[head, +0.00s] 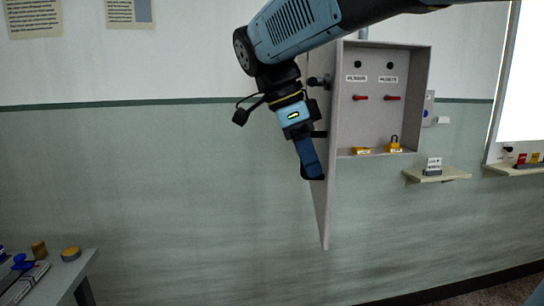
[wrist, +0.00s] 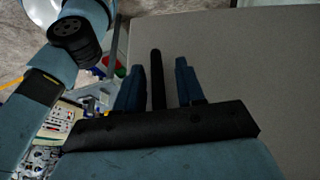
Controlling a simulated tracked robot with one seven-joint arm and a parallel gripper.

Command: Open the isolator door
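The grey isolator box (head: 424,85) is on the wall with its inside showing. Its door (head: 325,215) stands swung out on the left, seen nearly edge-on. It also fills the right of the wrist view as a grey panel (wrist: 235,60). My gripper (head: 312,177) is at the door's left side, pointing down. In the wrist view my gripper (wrist: 159,65) has its two blue fingers apart, with a black bar (wrist: 157,80), which looks like the door handle, between them. Gaps show on both sides of the bar. The handle is hidden in the head view.
Inside the box are two red levers (head: 361,98) and a yellow padlock (head: 395,145). A small shelf (head: 437,175) is right of it and a whiteboard (head: 522,90) farther right. A bench (head: 50,275) with loose items is at lower left.

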